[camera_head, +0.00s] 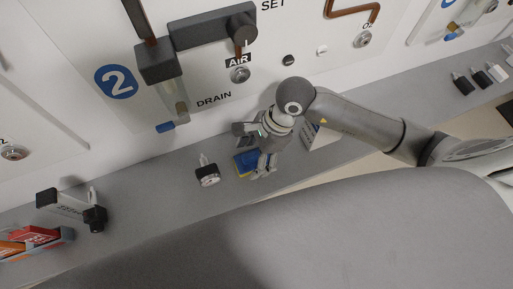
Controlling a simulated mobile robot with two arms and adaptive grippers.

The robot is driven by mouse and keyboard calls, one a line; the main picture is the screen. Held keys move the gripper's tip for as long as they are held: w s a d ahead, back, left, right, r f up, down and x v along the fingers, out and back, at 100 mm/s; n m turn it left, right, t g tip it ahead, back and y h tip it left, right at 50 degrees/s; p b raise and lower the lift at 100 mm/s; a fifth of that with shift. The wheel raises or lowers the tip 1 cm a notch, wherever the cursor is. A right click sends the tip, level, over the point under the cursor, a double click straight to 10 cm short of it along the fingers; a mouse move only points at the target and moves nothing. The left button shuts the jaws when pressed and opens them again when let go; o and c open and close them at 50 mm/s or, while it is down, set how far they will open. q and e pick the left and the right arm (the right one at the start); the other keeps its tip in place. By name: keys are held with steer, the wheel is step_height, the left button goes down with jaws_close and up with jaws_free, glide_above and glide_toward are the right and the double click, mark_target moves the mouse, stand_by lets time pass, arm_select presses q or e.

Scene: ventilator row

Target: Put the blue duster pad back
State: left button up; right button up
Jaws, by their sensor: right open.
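A blue pad (246,160) with a yellow part along its lower edge is on the grey shelf (150,190), just left of my right gripper. It looks like the blue duster pad, partly hidden by the gripper. My right gripper (264,171) reaches down from the right arm and is open, its fingers at the pad's right side. I cannot tell whether they touch it. My left gripper is not in view.
A black-and-grey fitting (72,207) and a tray with red boxes (36,238) are at left. The wall panel marked 2 (117,82) rises behind.

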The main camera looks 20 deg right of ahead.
steer(key=b+v, duration=0.1)
steer(key=v, duration=1.1)
steer(key=shift+r, duration=0.1)
